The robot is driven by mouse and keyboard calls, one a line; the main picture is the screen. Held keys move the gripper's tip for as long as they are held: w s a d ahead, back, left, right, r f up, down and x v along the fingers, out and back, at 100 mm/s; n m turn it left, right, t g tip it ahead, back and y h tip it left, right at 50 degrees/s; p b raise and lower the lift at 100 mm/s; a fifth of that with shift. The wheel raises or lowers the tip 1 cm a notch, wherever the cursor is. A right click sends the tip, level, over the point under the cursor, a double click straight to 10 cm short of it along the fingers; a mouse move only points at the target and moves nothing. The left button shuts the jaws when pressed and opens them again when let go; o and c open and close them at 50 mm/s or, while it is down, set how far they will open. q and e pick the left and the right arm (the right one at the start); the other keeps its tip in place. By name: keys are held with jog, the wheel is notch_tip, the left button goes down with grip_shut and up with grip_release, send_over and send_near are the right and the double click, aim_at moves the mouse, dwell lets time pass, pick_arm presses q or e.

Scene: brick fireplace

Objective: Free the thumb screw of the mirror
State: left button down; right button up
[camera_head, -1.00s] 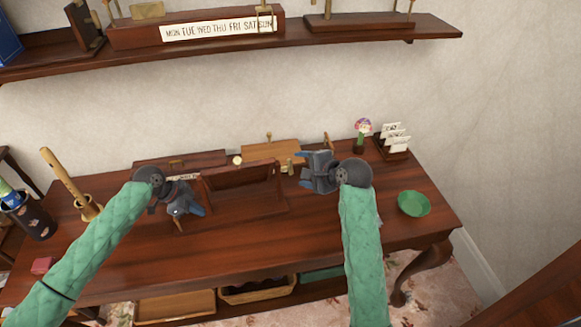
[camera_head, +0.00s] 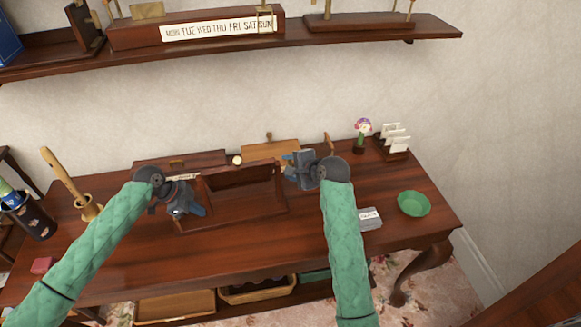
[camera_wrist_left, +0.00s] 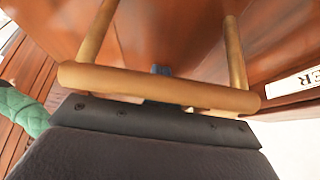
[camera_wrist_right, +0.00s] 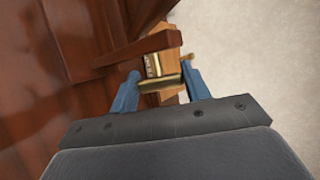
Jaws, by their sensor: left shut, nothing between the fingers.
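The mirror (camera_head: 283,207) is a dark wooden frame on a base, standing tilted on the desk. My left gripper (camera_head: 199,211) is shut and empty at its left side; in the left wrist view a brass-coloured bar on two posts (camera_wrist_left: 160,88) crosses in front of it. My right gripper (camera_head: 289,170) is at the mirror's upper right corner. In the right wrist view its blue fingers are open (camera_wrist_right: 161,88), with a brass piece (camera_wrist_right: 160,84) showing between or beyond them. I cannot tell whether this is the thumb screw, or whether the fingers touch it.
The desk (camera_head: 330,255) also holds a green bowl (camera_head: 414,203), a grey labelled block (camera_head: 370,218), a card rack (camera_head: 393,143), a flower (camera_head: 362,134) and a wooden box (camera_head: 270,152) behind the mirror. A shelf (camera_head: 350,36) hangs above. The front of the desk is mostly clear.

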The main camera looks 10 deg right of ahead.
jog(key=c, duration=0.4)
jog(key=shift+o, duration=0.2)
jog(key=shift+t, duration=0.3)
jog(key=shift+f+n+t+y, duration=0.15)
jog(key=shift+n+t+y, duration=0.25)
jog(key=shift+t, duration=0.7)
jog(key=shift+n+t+y, duration=0.6)
jog(key=shift+t, duration=1.2)
jog(key=o, duration=1)
